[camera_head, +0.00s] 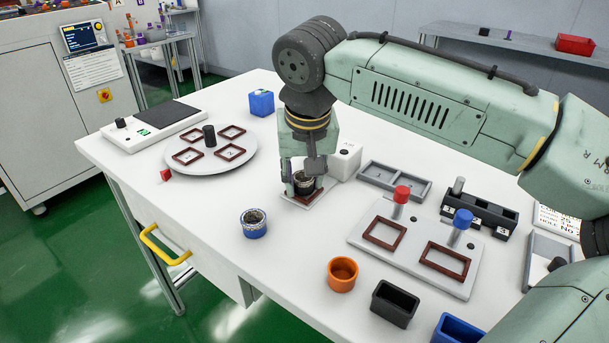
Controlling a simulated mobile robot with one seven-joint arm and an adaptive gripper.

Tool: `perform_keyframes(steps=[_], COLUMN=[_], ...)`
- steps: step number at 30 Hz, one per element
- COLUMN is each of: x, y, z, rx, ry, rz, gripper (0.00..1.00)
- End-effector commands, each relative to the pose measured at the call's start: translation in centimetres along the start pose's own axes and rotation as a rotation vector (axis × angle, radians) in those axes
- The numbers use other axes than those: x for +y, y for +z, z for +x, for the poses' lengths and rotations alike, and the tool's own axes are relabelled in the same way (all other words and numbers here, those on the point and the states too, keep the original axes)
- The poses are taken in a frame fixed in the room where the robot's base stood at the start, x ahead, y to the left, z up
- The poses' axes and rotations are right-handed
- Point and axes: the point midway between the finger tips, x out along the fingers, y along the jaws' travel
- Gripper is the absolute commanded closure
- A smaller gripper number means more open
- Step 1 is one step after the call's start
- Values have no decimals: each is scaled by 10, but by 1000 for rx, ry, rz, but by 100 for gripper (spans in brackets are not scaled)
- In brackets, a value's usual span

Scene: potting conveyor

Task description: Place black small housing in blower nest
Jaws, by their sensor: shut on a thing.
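My gripper (304,172) points straight down, its fingers shut on a small round dark cup, the black small housing (304,185). The fingers partly cover the housing. It is directly above or in the blower nest (291,196), a small grey plate with a dark red frame. Whether the housing touches the nest floor cannot be told from this angle. A white box, seemingly the blower (346,161), stands right behind the nest on the right.
A blue round cup (254,223) and an orange cup (343,274) stand in front. A black rectangular box (395,303) is nearer. A grey plate (360,243) with two red frames lies right. A round turntable (245,160) is left. The front left table is clear.

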Motion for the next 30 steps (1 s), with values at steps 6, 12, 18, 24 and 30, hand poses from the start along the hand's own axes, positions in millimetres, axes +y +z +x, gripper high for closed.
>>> perform_keyframes(steps=[6, 12, 18, 24, 30], x=[2, 2, 2, 1, 1], y=[8, 9, 8, 6, 5], z=[12, 12, 11, 9, -9], rx=[-23, -26, -22, -17, -14], ry=[7, 7, 6, 5, 4], rz=[-3, -2, -2, -1, -1], gripper=[64, 51, 41, 41, 41])
